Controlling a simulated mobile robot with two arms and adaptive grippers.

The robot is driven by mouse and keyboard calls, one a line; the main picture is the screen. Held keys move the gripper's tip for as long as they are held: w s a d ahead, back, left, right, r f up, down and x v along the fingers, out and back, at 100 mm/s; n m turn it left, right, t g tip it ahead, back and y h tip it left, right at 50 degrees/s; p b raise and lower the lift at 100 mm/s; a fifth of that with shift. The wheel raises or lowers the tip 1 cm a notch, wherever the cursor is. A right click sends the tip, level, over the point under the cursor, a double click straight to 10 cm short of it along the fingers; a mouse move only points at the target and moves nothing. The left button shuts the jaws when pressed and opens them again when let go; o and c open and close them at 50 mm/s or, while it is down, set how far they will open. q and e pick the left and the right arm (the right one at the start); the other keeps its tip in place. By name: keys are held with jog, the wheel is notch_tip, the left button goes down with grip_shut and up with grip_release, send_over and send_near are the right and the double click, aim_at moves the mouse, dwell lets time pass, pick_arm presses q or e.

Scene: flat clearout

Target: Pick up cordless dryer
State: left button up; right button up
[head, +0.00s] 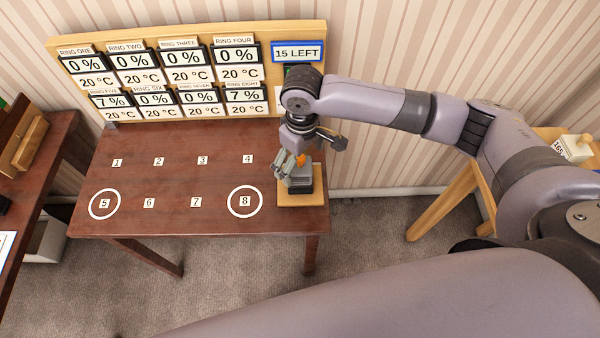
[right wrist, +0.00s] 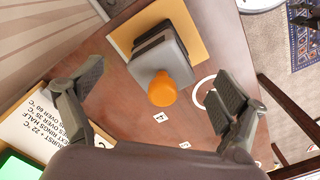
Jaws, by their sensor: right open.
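What looks like the cordless dryer (head: 302,158) shows a rounded orange top and stands at the right end of the brown table. In the right wrist view its orange end (right wrist: 168,90) points toward the camera, above a grey and black block (right wrist: 158,58). The block sits on a pale wooden board (right wrist: 200,32). My right gripper (head: 291,172) is over the block and partly hides it in the head view. In the right wrist view its fingers (right wrist: 155,92) are wide apart, either side of the orange end, with nothing visibly held. My left gripper is not in view.
The brown table (head: 180,220) has numbered spots, with white rings around 5 and 8. A display board (head: 190,75) stands behind, reading "15 LEFT". A wooden stand (head: 440,205) is at right and a dark desk (head: 50,150) at left. The tabletop's left and middle are clear.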

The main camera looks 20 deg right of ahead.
aim_at(300, 172)
jog(key=shift+a+f+p, duration=0.15)
jog(key=shift+f+p, duration=0.25)
jog(key=shift+f, duration=2.25)
jog(key=shift+c, duration=0.6)
jog(key=c, duration=1.6)
